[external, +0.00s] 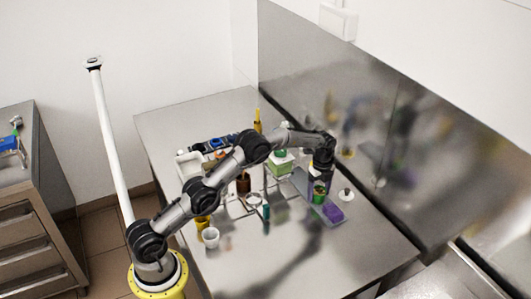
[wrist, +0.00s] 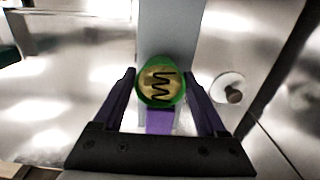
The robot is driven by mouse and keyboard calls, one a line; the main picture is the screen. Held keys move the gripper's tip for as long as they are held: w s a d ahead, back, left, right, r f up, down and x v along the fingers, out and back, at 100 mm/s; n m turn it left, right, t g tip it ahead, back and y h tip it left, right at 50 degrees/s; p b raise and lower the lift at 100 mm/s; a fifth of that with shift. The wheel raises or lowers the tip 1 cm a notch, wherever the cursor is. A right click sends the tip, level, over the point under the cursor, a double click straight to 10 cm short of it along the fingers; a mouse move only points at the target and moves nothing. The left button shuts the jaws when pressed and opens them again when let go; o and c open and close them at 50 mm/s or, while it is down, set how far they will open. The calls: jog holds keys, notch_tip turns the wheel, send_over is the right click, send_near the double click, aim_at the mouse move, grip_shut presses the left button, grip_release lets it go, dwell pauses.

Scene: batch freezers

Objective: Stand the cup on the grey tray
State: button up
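A green cup (wrist: 162,82) with a tan top and a dark zigzag line lies between the two fingers of my gripper (wrist: 161,76) in the wrist view. The fingertips are close to its sides; I cannot tell whether they press on it. In the external view the green cup (external: 319,193) is upright, just under my gripper (external: 321,184). A flat grey surface, apparently the grey tray (wrist: 170,30), runs beyond the cup in the wrist view. It also seems to show left of the cup in the external view (external: 301,180), partly hidden by my arm.
A white cup (external: 210,237), a yellow cup (external: 202,222) and a green container (external: 281,163) stand farther left. The front right of the table is clear.

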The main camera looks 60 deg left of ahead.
jog(key=shift+o, duration=0.9)
notch_tip(320, 180, up, 12)
jog(key=shift+r, duration=0.15)
jog(key=shift+r, duration=0.1)
